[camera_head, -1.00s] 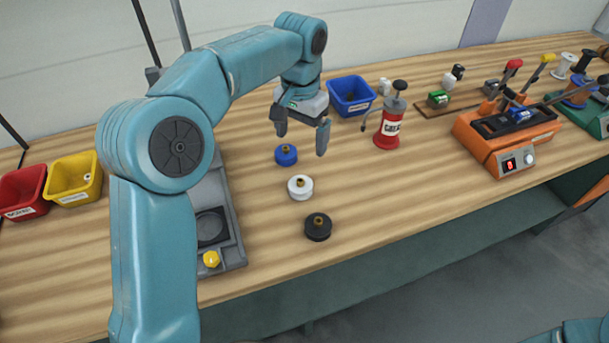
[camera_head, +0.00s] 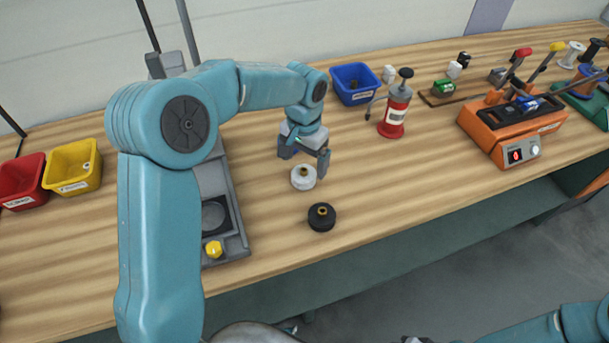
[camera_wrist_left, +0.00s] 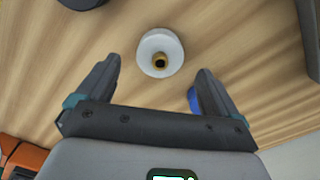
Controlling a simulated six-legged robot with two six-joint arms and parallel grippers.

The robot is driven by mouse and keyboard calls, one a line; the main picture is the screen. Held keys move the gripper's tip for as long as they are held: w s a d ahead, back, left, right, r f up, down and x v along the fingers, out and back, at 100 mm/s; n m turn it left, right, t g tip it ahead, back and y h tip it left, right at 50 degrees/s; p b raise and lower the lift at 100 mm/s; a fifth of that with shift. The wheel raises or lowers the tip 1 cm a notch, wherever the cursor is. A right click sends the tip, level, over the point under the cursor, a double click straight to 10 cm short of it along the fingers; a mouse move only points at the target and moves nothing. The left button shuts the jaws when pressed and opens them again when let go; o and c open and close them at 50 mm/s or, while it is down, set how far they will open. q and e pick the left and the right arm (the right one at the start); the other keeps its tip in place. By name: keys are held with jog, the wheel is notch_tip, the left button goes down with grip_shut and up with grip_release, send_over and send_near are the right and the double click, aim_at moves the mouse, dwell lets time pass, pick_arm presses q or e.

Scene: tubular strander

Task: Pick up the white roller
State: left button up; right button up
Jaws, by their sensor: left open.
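The white roller (camera_head: 303,180) stands on the wooden bench between a hidden blue roller and a black roller (camera_head: 321,218). My left gripper (camera_head: 305,160) is open, low over the bench at the white roller, with its fingers partly covering the view there. In the left wrist view the white roller (camera_wrist_left: 152,43), with its brass centre, lies just beyond the gap between the open fingertips (camera_wrist_left: 157,70). The fingers do not appear to touch it. A bit of the blue roller (camera_wrist_left: 194,102) shows beside one finger. My right gripper is not in view; only part of that arm shows.
A blue bin (camera_head: 354,92) and a red bottle (camera_head: 393,120) stand behind to the right. An orange machine (camera_head: 500,140) is further right. A grey fixture (camera_head: 232,225) lies left of the rollers. Yellow (camera_head: 72,182) and red (camera_head: 22,195) bins are at the far left.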

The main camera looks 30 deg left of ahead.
aim_at(304, 169)
pick_arm(q)
notch_tip(304, 169, down, 4)
jog(key=shift+s+r, duration=0.1)
jog(key=shift+f, duration=0.2)
jog(key=shift+r, duration=0.1)
jog(key=shift+s, duration=0.15)
jog(key=c, duration=1.5)
jog(key=shift+c, duration=0.5)
jog(key=shift+w+r, duration=0.1)
jog(key=shift+w, duration=0.1)
